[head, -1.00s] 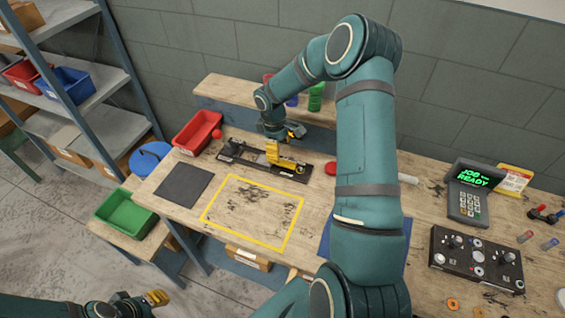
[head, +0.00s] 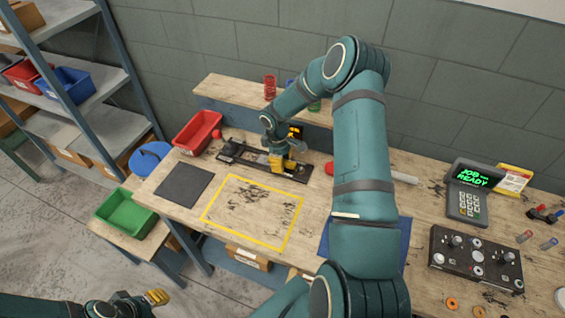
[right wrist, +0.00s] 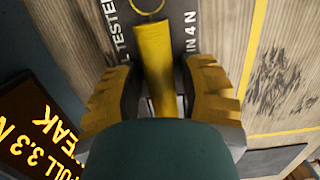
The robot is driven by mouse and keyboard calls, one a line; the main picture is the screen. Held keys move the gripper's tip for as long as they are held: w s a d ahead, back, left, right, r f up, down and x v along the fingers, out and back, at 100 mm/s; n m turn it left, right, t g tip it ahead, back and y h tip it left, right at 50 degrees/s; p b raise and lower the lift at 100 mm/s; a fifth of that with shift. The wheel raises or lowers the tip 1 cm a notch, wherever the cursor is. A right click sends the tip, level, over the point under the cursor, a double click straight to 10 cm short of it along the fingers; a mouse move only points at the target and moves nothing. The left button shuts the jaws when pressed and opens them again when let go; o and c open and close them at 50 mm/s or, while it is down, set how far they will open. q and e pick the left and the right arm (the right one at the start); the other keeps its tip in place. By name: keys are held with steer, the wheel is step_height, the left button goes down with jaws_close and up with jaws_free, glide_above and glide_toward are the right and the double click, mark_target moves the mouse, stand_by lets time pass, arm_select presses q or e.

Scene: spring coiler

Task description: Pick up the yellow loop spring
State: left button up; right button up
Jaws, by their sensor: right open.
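The yellow loop spring (right wrist: 154,62) shows in the right wrist view as a yellow cylinder with a wire loop at its top end. It lies over the black tester base (right wrist: 190,18), which has white lettering. My right gripper (right wrist: 157,92) is open, with one yellow finger on each side of the spring's lower part. Contact cannot be told. In the head view my right gripper (head: 282,162) is over the black tester (head: 238,154), where spring and fingers are hard to separate. My left gripper (head: 153,298) is at the bottom left, away from the bench; its opening is unclear.
A dark display (right wrist: 40,130) with orange lettering stands beside the right gripper. A red bin (head: 197,132), a dark mat (head: 184,186) and a yellow-outlined area (head: 225,228) are on the bench. A red coil (head: 269,87) stands on the rear shelf. A green bin (head: 127,214) is lower left.

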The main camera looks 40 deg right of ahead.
jaws_close()
steer(key=shift+r, duration=0.1)
step_height(320, 180, up, 10)
steer(key=shift+f, duration=0.1)
stand_by(0.4)
